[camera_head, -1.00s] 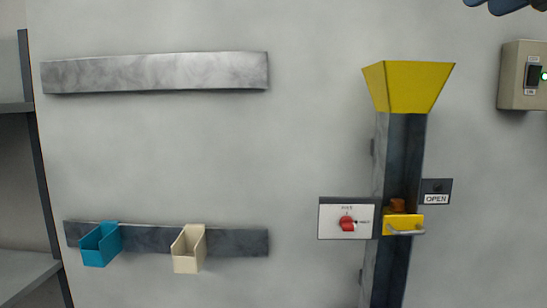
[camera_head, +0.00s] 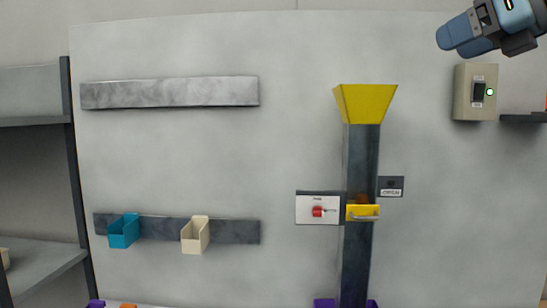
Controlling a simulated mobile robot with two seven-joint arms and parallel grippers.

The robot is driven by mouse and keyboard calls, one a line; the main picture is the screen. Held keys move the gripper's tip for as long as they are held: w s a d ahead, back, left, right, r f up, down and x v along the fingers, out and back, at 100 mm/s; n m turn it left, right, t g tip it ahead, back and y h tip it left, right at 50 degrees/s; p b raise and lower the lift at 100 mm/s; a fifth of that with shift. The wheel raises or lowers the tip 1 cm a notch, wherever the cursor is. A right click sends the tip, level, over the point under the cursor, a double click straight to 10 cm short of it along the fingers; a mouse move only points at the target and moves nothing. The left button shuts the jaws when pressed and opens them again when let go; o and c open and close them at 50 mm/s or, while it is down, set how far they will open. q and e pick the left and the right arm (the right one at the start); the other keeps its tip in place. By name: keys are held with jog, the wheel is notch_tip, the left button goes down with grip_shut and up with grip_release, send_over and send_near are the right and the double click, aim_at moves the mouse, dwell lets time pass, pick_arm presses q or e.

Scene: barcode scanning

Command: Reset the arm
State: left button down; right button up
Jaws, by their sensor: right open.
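My right gripper (camera_head: 492,28) is at the top right of the head view, in front of the wall panel and above the grey switch box. It is open, and I see nothing between its fingers. Part of it is cut off by the picture's edge. My left gripper is not in view.
Shelves (camera_head: 40,267) stand at left.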

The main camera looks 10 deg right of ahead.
jog(key=w+a+f+n+g+y, duration=0.3)
jog(key=w+a+f+g+y, duration=0.4)
jog(key=a+f, duration=0.55)
jog(key=w+a+f+m+y, duration=0.1)
jog(key=a+f+m+y, duration=0.3)
jog(key=f, duration=0.7)
jog(key=w+a+f+m+y, duration=0.1)
jog(key=f+m+y, duration=0.3)
jog(key=f, duration=0.7)
jog(key=s+d+f+m+t+h, duration=0.1)
jog(key=s+f+m+t+h, duration=0.2)
jog(key=f+m+t+h, duration=0.75)
jog(key=s+d+f+m+t+h, duration=0.2)
jog(key=s+f+m+h, duration=0.1)
jog(key=f+m, duration=1.45)
jog(key=s+a+f+m+g+h, duration=0.1)
jog(key=s+f+g, duration=0.3)
jog(key=s+f, duration=0.5)
jog(key=s+a+f+m+g+h, duration=0.1)
jog(key=s+f+m+g+h, duration=0.2)
jog(key=s+f, duration=0.7)
notch_tip(320, 180, down, 5)
jog(key=shift+g+p, duration=0.3)
jog(key=shift+g, duration=0.25)
